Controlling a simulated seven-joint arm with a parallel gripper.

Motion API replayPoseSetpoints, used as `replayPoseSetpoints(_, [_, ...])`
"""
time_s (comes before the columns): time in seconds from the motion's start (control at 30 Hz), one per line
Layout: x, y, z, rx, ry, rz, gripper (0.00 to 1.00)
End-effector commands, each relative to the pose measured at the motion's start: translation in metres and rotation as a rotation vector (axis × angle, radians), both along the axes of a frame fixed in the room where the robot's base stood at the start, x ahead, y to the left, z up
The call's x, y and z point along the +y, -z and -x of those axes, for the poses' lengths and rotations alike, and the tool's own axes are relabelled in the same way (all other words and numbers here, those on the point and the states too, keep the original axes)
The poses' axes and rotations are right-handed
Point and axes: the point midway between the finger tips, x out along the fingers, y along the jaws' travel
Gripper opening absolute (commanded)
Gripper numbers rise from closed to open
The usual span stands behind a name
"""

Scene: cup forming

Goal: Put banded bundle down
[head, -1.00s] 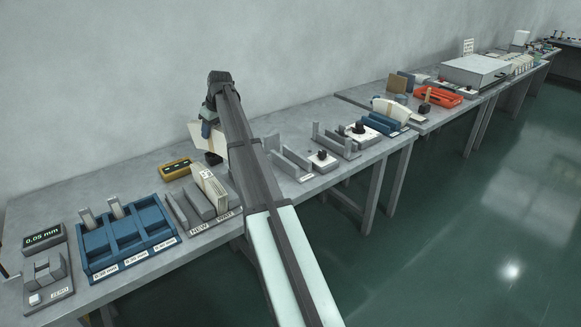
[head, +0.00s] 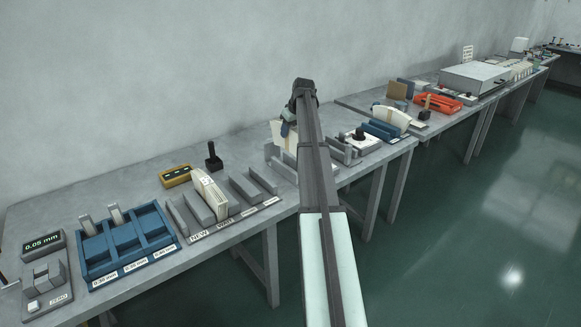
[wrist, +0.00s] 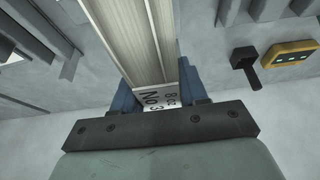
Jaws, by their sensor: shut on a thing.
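The banded bundle (wrist: 130,35) is a stack of cream paper blanks. In the wrist view it stands between my gripper's blue fingers, and a white label (wrist: 160,98) reading "8 oz No 3" shows at its near end. My gripper (wrist: 157,88) is shut on it. In the head view the bundle (head: 281,134) shows just left of my arm, held above the bench near the grey holders. My arm hides part of it and some of the bench behind.
A grey rack (head: 176,218) marked NEW holds another cream bundle (head: 209,192). A black-handled tool (head: 213,158) and a yellow meter (head: 176,177) stand behind it. A blue tray (head: 128,243) sits left. Grey upright holders (head: 340,150) stand right of my arm.

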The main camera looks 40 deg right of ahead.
Motion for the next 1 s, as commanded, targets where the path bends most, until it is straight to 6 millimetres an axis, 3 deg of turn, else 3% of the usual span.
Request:
replayPoseSetpoints(0.4, [0.000, 0.054, 0.001, 0.000, 0.001, 0.000, 0.00])
replayPoseSetpoints(0.87, [0.000, 0.095, 0.001, 0.000, 0.000, 0.000, 0.00])
replayPoseSetpoints(1.0, [-0.001, 0.097, 0.000, -0.001, 0.000, 0.000, 0.00])
